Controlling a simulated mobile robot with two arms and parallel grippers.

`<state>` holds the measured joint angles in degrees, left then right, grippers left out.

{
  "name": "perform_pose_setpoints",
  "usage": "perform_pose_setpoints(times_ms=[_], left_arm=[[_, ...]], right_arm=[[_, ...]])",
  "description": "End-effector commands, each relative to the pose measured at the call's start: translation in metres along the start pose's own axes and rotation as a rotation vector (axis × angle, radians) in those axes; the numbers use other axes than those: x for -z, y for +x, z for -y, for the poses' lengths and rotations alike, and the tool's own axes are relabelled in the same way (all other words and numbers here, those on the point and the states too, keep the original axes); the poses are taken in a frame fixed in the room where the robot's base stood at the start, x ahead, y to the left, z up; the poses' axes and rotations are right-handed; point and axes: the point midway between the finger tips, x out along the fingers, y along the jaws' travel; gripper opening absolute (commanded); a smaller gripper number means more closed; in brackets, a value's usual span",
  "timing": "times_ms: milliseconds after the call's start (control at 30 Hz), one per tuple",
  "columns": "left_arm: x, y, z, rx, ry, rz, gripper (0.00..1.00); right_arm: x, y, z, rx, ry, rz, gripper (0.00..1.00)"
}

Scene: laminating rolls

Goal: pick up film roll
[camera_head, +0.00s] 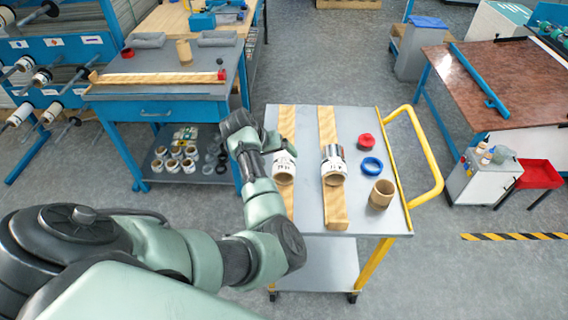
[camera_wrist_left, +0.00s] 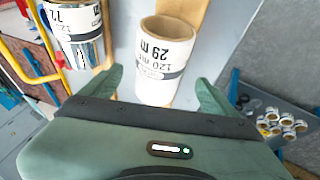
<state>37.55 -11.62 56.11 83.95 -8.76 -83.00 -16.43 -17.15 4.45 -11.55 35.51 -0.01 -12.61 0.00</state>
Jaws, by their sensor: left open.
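A white film roll with a cardboard core and black print (camera_head: 284,170) lies on the left wooden strip (camera_head: 287,125) of the cart. A second roll, white and silver (camera_head: 333,163), lies on the right wooden strip (camera_head: 328,125). My left gripper (camera_head: 264,143) is at the left roll's far side. In the left wrist view the open fingers (camera_wrist_left: 158,88) stand either side of the left roll (camera_wrist_left: 162,62); contact cannot be told. The second roll (camera_wrist_left: 78,30) is to the left there. My right gripper is not in view.
The cart top (camera_head: 355,215) also holds a cardboard core (camera_head: 381,194), a blue ring (camera_head: 371,166) and a red cap (camera_head: 365,141). A yellow handle (camera_head: 430,150) edges its right side. A blue workbench (camera_head: 160,90) stands to the left.

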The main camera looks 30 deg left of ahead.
Motion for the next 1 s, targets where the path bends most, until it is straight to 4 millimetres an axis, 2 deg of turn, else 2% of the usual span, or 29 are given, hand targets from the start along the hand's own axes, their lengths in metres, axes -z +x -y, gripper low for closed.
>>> perform_pose_setpoints(times_ms=[100,167,300,1000], left_arm=[[-0.003,0.018,-0.003,-0.003,-0.001,0.004,0.89],[-0.002,0.027,-0.002,-0.003,0.0,0.003,0.89],[-0.002,0.038,-0.001,-0.001,0.0,0.0,0.89],[-0.004,0.042,0.001,0.001,0.001,-0.001,0.89]], right_arm=[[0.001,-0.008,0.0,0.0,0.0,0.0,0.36],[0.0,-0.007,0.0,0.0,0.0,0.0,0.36],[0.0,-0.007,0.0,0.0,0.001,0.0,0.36],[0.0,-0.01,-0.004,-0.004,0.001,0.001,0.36]])
